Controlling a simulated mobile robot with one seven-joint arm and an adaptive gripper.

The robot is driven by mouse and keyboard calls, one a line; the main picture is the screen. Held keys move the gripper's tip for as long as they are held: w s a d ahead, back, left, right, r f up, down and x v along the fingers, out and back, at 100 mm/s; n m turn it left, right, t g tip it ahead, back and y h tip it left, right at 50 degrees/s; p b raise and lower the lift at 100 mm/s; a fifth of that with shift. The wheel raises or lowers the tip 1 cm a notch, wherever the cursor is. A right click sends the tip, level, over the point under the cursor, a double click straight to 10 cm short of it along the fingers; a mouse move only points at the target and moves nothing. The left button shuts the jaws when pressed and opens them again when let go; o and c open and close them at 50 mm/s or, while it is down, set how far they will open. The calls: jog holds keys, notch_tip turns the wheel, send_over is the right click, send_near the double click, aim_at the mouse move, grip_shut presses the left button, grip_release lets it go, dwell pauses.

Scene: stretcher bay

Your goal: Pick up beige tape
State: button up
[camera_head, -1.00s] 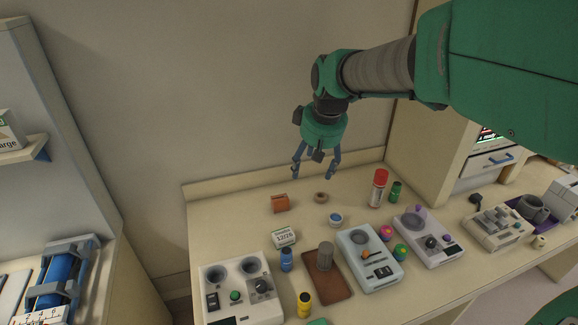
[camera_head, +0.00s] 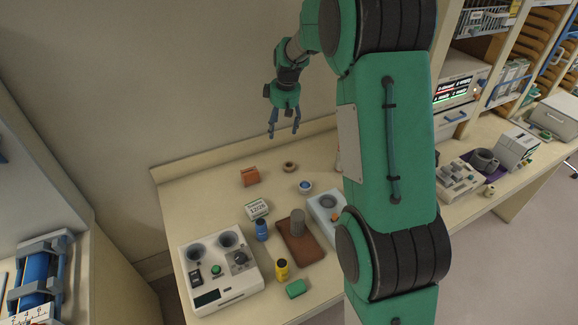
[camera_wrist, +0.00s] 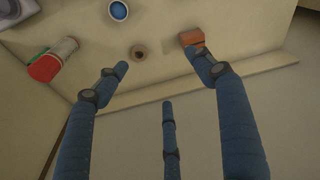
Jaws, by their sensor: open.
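The beige tape (camera_head: 289,166) is a small ring lying flat near the back of the table, between the orange block and the blue-rimmed cup. In the wrist view the tape (camera_wrist: 138,52) shows as a small brown ring with a dark hole, ahead of the fingers and roughly between them. My gripper (camera_head: 284,134) is open and empty, above the back edge of the table, apart from the tape. Its blue fingers (camera_wrist: 165,88) are spread wide in the wrist view.
An orange block (camera_head: 250,177) lies left of the tape and a blue-rimmed cup (camera_head: 305,187) in front. The red-capped can (camera_wrist: 52,62) stands to one side. Devices, including a white two-well unit (camera_head: 222,268), fill the front. The wall rises behind the table's raised back edge.

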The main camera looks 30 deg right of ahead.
jog(key=w+d+f+p, duration=0.1)
jog(key=w+d+f, duration=0.2)
jog(key=f, duration=0.3)
jog(key=w+d+f+n+p, duration=0.1)
jog(key=w+d+f, duration=0.1)
jog(key=f, duration=0.3)
jog(key=w+d+f+g+p, duration=0.1)
jog(key=w+d+f, duration=0.2)
jog(key=f, duration=0.3)
jog(key=shift+w+d+f+n, duration=0.3)
jog(key=shift+d+n, duration=0.1)
jog(key=shift+d, duration=0.3)
jog(key=p, duration=0.1)
send_over(290, 164)
jog(key=s+a, duration=0.1)
jog(key=s, duration=0.1)
jog(key=shift+s+f, duration=0.15)
jog(key=shift+f, duration=4.15)
jog(key=shift+f, duration=0.1)
jog(key=shift+w+f+p, duration=0.2)
jog(key=shift+f+p, duration=0.05)
jog(key=shift+f, duration=1)
jog(key=shift+w+f+p, duration=0.15)
jog(key=shift+f+p, duration=0.1)
jog(key=shift+f, duration=0.95)
